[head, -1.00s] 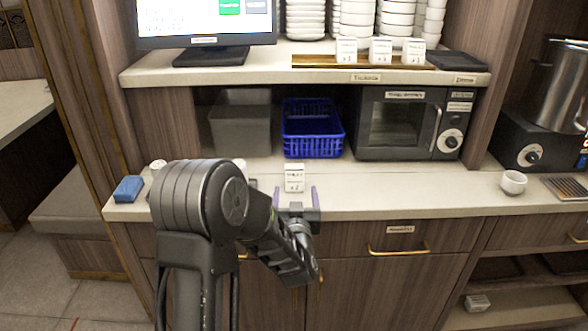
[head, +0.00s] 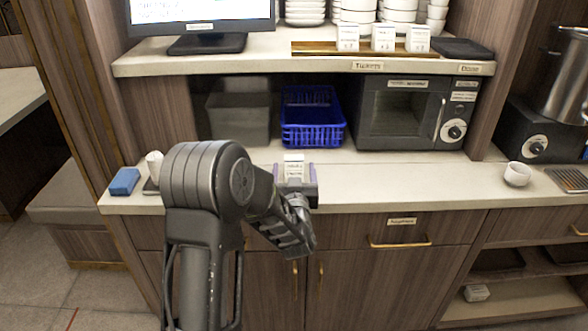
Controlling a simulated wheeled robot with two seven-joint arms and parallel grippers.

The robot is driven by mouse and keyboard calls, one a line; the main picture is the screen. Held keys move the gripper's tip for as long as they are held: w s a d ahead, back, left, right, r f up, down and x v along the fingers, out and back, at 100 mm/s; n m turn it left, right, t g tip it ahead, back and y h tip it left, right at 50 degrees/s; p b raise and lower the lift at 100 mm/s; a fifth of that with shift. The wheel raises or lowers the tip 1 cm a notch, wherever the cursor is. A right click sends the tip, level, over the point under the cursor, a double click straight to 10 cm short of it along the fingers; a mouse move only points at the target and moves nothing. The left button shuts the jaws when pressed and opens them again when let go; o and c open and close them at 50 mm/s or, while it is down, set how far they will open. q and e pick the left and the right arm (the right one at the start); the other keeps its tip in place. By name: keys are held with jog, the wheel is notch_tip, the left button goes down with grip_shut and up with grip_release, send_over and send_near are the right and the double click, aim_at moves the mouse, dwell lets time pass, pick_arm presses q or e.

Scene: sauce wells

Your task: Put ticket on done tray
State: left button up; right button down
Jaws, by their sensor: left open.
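A white ticket (head: 294,166) with dark print stands on the counter in front of the blue basket. My left gripper (head: 294,173) is open, with one purple-edged finger on each side of the ticket. I cannot tell whether the fingers touch it. The dark done tray (head: 462,48) lies flat at the right end of the upper shelf, above a label reading "Done". It looks empty. Three more tickets (head: 383,38) stand on a wooden rail on the same shelf, above a "Tickets" label. My right gripper is not in view.
The upper shelf (head: 225,66) overhangs the counter (head: 400,185). Under it are a grey bin (head: 239,115), a blue basket (head: 312,118) and a microwave (head: 405,112). A monitor (head: 200,12) and stacked bowls stand above.

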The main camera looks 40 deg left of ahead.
aim_at(294, 162)
pick_arm(q)
jog(key=shift+w, duration=0.1)
jog(key=shift+w+a, duration=0.2)
jog(key=shift+w, duration=0.05)
jog(key=p+x, duration=0.1)
jog(key=x, duration=0.3)
jog(key=shift+w+a+p, duration=0.1)
jog(key=shift+w+p, duration=0.1)
jog(key=shift+p, duration=0.1)
jog(key=shift+c, duration=0.5)
jog(key=c, duration=1.5)
notch_tip(294, 162, up, 10)
jog(key=shift+b, duration=0.3)
